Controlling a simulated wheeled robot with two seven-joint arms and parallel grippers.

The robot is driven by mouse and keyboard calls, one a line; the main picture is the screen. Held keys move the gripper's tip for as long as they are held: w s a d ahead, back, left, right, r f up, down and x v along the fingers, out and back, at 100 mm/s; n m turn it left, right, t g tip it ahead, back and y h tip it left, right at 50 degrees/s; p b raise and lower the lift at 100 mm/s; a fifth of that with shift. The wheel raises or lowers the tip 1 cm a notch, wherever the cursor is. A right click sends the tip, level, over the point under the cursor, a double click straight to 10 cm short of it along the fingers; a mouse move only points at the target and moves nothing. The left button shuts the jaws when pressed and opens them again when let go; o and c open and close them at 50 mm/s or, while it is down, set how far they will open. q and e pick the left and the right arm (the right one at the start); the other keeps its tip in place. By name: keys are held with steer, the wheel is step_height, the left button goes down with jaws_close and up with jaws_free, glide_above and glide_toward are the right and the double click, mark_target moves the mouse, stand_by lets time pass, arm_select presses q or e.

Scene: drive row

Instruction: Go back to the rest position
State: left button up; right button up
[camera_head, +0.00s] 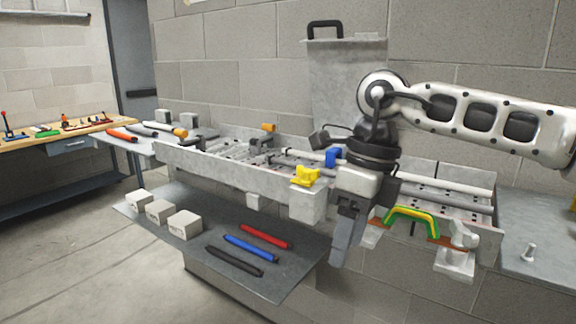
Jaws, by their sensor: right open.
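My right gripper (346,236) is open and points down in front of the drive row (225,172). My right arm reaches in from the right edge of the view. Nothing shows between its fingers. The gripper and wrist hide part of the drive row behind them. A yellow knob (305,175) is to the left of the gripper, and a green and yellow handle (410,218) is to its right. A blue part (332,157) shows just behind the wrist. My left gripper is not in view.
A grey shelf (180,260) below the row holds white blocks (184,223) and red (265,236), blue (250,248) and black (234,261) bars. A wooden bench (30,144) with tools stands far left. A grey table (535,235) is at right. Open floor lies front left.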

steer(key=s+a+f+m+g+y, duration=0.1)
steer(key=s+a+f+g+y, duration=0.15)
steer(key=s+a+y, duration=0.4)
steer(key=s+a+f+m+g+y, duration=0.15)
steer(key=s+a+g+y, duration=0.25)
steer(key=a+y, duration=0.55)
steer(key=w+f+m+t+y, duration=0.1)
steer(key=w+m+t+y, duration=0.4)
steer(key=m+t, duration=1.05)
steer(key=w+d+f+m+t+h, duration=0.2)
steer(key=d+f+m+t+h, duration=0.25)
steer(key=f+m+h, duration=0.35)
steer(key=w+d+f+m+t+h, duration=0.25)
steer(key=d+f+m+t, duration=0.2)
steer(key=m, duration=0.55)
steer(key=s+d+f+m+g+h, duration=0.3)
steer(key=s+d+f, duration=0.4)
steer(key=f, duration=0.4)
steer(key=s+d+f+m+g+h, duration=0.3)
steer(key=s+d+f+m+h, duration=0.3)
steer(key=s+f, duration=0.3)
step_height(320, 180, down, 2)
steer(key=shift+d+f+m+g+h, duration=0.15)
steer(key=shift+d+m+g+h, duration=0.15)
steer(key=shift+d+g+h, duration=0.25)
